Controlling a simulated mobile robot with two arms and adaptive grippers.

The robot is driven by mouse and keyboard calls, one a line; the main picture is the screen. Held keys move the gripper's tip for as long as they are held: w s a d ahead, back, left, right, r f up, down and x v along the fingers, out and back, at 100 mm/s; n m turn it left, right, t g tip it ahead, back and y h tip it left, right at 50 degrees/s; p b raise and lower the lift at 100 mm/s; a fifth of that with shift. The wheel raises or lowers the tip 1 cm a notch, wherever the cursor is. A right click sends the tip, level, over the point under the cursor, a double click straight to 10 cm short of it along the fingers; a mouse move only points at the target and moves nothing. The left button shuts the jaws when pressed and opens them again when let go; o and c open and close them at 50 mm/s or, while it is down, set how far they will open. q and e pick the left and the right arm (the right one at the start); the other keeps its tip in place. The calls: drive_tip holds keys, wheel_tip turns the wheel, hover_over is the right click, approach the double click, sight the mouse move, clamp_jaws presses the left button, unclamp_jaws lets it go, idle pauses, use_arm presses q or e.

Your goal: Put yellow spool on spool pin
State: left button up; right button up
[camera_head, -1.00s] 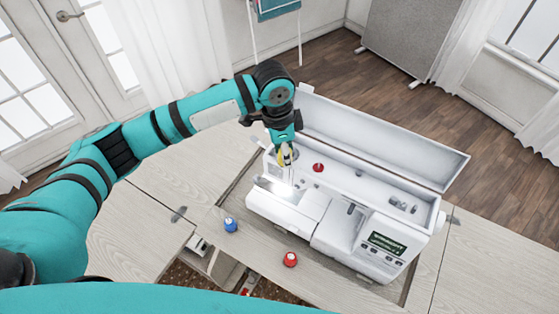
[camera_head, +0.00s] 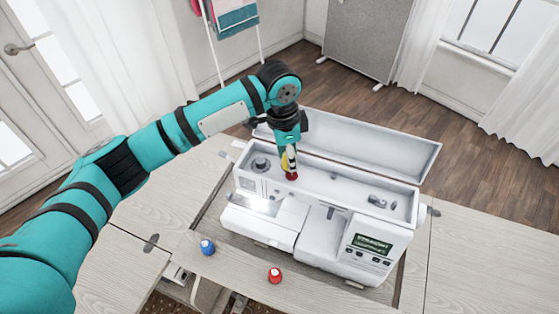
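The white sewing machine (camera_head: 318,232) stands in the cabinet top with its lid open at the back. My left gripper (camera_head: 290,168) points down into the machine's top compartment, right over a small red spool (camera_head: 291,177). A yellow patch (camera_head: 284,160) shows between or on its fingers; I cannot tell whether this is the yellow spool or part of the gripper. The fingers are too small to read as open or shut. No separate yellow spool shows elsewhere. A spool pin cannot be made out; the gripper hides that spot. My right gripper is out of view.
A blue spool (camera_head: 207,247) and another red spool (camera_head: 275,275) stand on the cabinet top in front of the machine. The raised lid (camera_head: 360,145) stands behind the gripper. A dark round knob (camera_head: 261,164) is at the compartment's left. The table right of the machine is clear.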

use_arm(q)
drive_tip(key=shift+w+d, duration=0.1)
drive_tip(key=shift+d, duration=0.3)
idle(0.3)
drive_tip(key=shift+p, duration=0.45)
drive_tip(key=shift+p, duration=0.55)
drive_tip(key=shift+f, duration=0.8)
idle(1.1)
drive_tip(key=shift+f, duration=0.4)
